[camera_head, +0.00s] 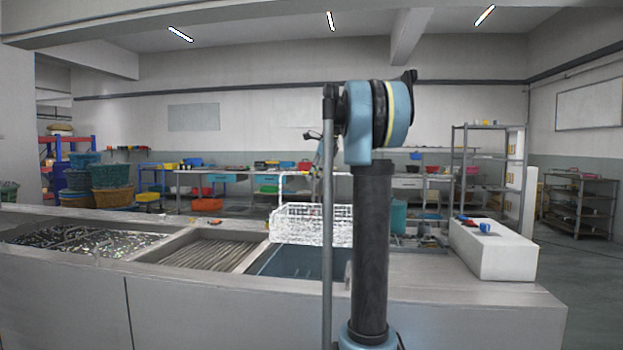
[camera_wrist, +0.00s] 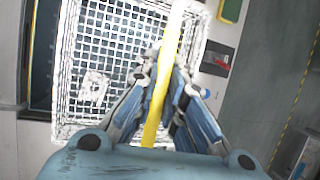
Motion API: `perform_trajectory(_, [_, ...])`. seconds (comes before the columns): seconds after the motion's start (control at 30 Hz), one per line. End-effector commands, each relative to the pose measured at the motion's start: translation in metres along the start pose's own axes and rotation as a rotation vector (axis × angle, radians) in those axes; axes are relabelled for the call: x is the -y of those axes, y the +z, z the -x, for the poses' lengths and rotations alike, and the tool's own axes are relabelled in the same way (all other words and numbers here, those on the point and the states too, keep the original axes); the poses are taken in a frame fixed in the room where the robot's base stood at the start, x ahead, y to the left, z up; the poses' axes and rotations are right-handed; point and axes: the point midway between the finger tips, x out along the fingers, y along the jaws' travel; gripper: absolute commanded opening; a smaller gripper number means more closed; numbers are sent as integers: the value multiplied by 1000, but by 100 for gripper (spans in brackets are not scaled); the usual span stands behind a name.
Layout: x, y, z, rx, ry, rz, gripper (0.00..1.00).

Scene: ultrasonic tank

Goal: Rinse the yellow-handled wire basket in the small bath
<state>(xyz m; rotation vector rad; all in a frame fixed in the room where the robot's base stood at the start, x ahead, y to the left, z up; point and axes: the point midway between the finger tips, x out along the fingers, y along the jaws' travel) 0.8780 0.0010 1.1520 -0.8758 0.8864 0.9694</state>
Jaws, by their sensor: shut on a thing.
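The white wire basket (camera_head: 290,222) appears over the right-hand, dark blue basin (camera_head: 283,262) of the long metal bench. My arm hides part of it, and its exact height above the basin is hard to judge. In the wrist view the basket's white mesh (camera_wrist: 115,50) lies below my gripper (camera_wrist: 165,82), with a pale object (camera_wrist: 93,88) inside. My gripper is shut on the basket's yellow handle (camera_wrist: 152,130), which runs between the fingers.
A ridged-bottom basin (camera_head: 205,253) lies left of the dark one, and a basin with a glittering surface (camera_head: 85,240) at the far left. A white box (camera_head: 493,252) stands on the bench's right end. Shelves and tables line the back.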

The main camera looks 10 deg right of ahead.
Motion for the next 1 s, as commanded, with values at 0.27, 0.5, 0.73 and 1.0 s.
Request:
perform_trajectory(0.27, [-3,1,-10,2,2,5,0])
perform_trajectory(0.5, [-8,-1,-25,2,4,9,0])
perform_trajectory(0.73, [-11,-6,-38,3,4,10,0])
perform_trajectory(1.0, [-14,-12,-54,3,4,10,0])
